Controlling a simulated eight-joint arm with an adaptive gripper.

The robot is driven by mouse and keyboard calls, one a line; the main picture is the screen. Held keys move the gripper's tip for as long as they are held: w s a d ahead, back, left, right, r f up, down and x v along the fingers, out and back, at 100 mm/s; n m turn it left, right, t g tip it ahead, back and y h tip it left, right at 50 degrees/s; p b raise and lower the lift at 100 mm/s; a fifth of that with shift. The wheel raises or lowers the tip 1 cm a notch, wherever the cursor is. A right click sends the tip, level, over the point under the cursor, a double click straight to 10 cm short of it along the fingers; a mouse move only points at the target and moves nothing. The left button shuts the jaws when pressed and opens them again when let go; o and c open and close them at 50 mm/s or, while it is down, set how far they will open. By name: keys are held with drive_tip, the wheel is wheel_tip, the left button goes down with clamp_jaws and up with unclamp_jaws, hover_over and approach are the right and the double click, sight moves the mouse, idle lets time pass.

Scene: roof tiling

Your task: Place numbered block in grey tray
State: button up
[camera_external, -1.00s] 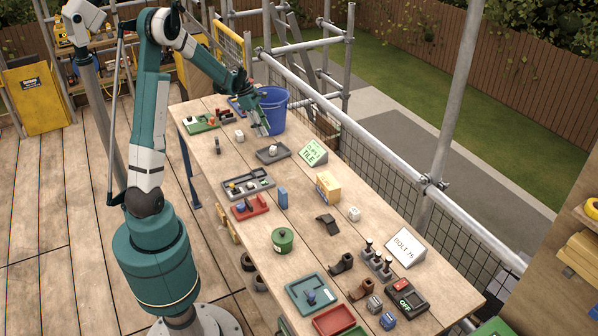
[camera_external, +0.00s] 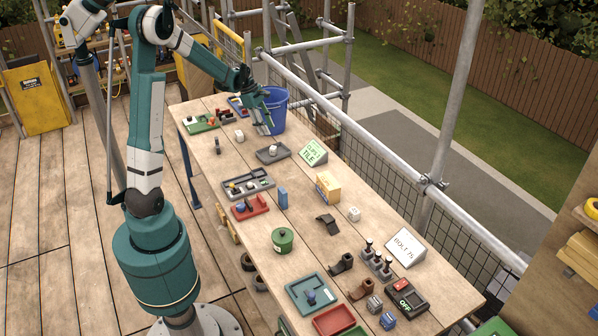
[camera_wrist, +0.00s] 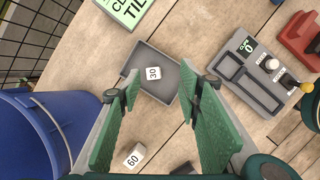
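A white block marked 30 (camera_wrist: 153,73) sits inside the shallow grey tray (camera_wrist: 172,60). In the external view the tray (camera_external: 264,158) is on the table with the white block (camera_external: 273,149) in it. My gripper (camera_wrist: 168,90) is open, its green fingers apart and nothing between them. In the external view my gripper (camera_external: 265,128) is above the table, beside the blue bucket and behind the tray. Another white block, marked 60 (camera_wrist: 134,156), lies on bare wood outside the tray; it also shows in the external view (camera_external: 239,135).
A blue bucket (camera_external: 276,105) stands close to my gripper. A third white block (camera_external: 354,214) lies farther along. Scaffold rails border the table.

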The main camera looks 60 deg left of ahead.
drive_tip(key=s+d+r+m+y, duration=0.1)
drive_tip(key=s+d+r+m, duration=0.3)
drive_tip(key=d, duration=0.4)
drive_tip(key=s+d+r+m+t, duration=0.1)
drive_tip(key=d+r+m, duration=0.35)
drive_tip(key=d, duration=0.25)
drive_tip(key=s+d+r+m+y, duration=0.1)
drive_tip(key=s+d+r+m, duration=0.2)
drive_tip(key=d+r, duration=0.35)
drive_tip(key=s+d+m+t, duration=0.3)
drive_tip(key=s+d+m, duration=1)
drive_tip(key=s+d, duration=0.2)
drive_tip(key=shift+s+d+r+m+y, duration=0.15)
drive_tip(key=shift+s+d+m+y, duration=0.2)
drive_tip(key=shift+s+d+y, duration=0.1)
